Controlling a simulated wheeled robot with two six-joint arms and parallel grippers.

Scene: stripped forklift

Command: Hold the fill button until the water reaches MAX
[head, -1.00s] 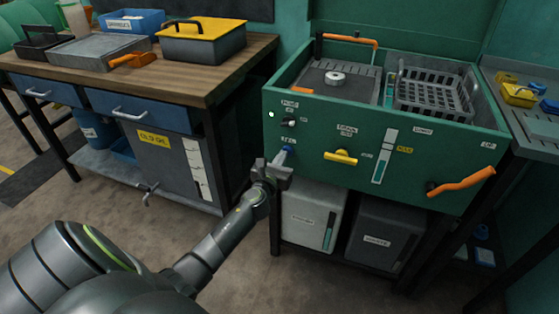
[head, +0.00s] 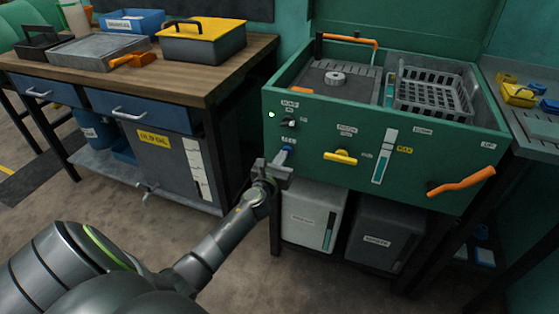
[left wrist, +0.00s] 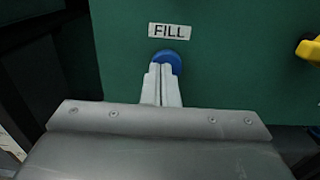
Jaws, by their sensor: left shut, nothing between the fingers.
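The blue fill button (left wrist: 168,60) sits on the green tank front under a FILL label (left wrist: 169,31) in the left wrist view. My left gripper (left wrist: 161,83) is shut and empty, its fingertips against the button's lower part as far as I can see. In the head view my left gripper (head: 281,160) meets the panel at the button, which it mostly hides. The level gauge (head: 384,157) is a pale upright strip with a teal column in its lower part. The yellow MAX label (head: 405,150) is right of it; the exact level is hard to read. My right gripper is out of view.
A yellow handle (head: 341,157) and an orange lever (head: 462,182) stick out of the same panel. A grey basket (head: 433,92) sits in the tank. A wooden workbench (head: 130,75) stands left; two bins (head: 312,215) are below the tank.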

